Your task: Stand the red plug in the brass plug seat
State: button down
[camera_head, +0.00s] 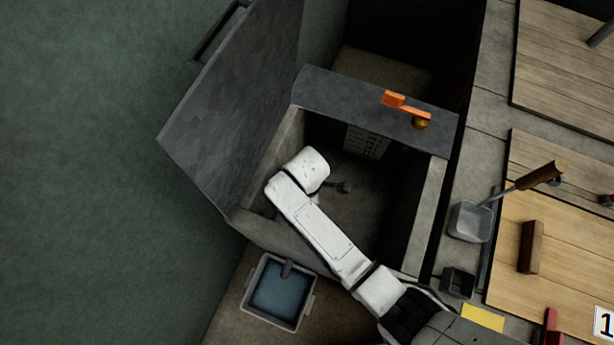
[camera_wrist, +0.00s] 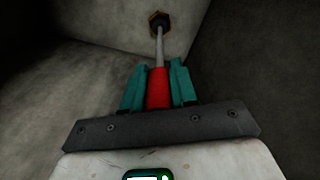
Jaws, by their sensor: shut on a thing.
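In the wrist view my gripper (camera_wrist: 158,88) has its two green fingers shut on the red plug (camera_wrist: 158,90). A thin grey rod runs from the red part away from the fingers to a dark tip. That tip is at the brass plug seat (camera_wrist: 158,20), a brass-coloured ring at the corner of the grey walls. I cannot tell whether the tip is inside the seat or only in front of it. In the head view my white arm reaches down into the open grey basin (camera_head: 365,205); the plug and the fingers are hidden there.
The dark lid (camera_head: 235,100) stands open at the basin's left. An orange lever (camera_head: 405,104) sits on the basin's back ledge. A blue-filled tub (camera_head: 280,292) stands in front.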

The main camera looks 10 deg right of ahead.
jog(key=shift+f, duration=0.45)
jog(key=c, duration=0.8)
grip_release()
notch_tip(320, 180, up, 11)
jog(key=shift+f+p, duration=0.1)
jog(key=shift+p, duration=0.6)
